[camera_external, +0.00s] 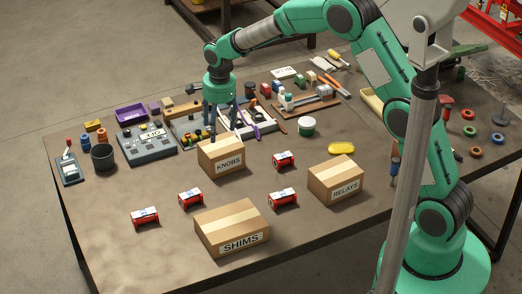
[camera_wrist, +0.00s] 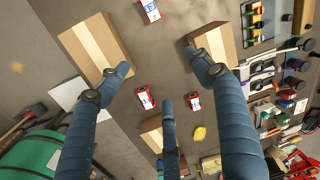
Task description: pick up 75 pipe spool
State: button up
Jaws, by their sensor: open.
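Several red spool-like pieces with white labels lie apart on the table. In the external view one (camera_external: 283,159) is right of the KNOBS box, one (camera_external: 283,199) is right of the SHIMS box, one (camera_external: 191,197) is left of centre, and one (camera_external: 145,217) is at the front left. Their numbers are too small to read, so I cannot tell which is 75. The wrist view shows three of them: one at the top (camera_wrist: 149,10) and two between the fingers (camera_wrist: 145,98), (camera_wrist: 193,101). My gripper (camera_external: 222,128) is open and empty, above and behind the KNOBS box; its spread fingers (camera_wrist: 167,84) also show in the wrist view.
Cardboard boxes marked KNOBS (camera_external: 221,157), SHIMS (camera_external: 232,228) and RELAYS (camera_external: 336,179) stand among the red pieces. A yellow piece (camera_external: 341,148) and a green-and-white tub (camera_external: 307,126) lie nearby. The back of the table is crowded. The front left is mostly clear.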

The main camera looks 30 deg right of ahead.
jog(key=w+a+f+m+g+p, duration=0.1)
jog(key=w+a+f+m+p, duration=0.1)
jog(key=a+f, duration=0.8)
notch_tip(320, 180, down, 3)
jog(key=shift+f+m+p, duration=0.15)
jog(key=shift+m+p, duration=0.45)
jog(key=shift+p, duration=0.25)
jog(key=shift+d+f, duration=0.1)
send_over(191, 195)
jog(key=shift+d+f, duration=0.1)
jog(key=shift+f, duration=4.1)
jog(key=shift+f, duration=0.1)
jog(key=shift+f, duration=0.45)
jog(key=shift+f+p, duration=0.5)
jog(key=shift+f, duration=1.55)
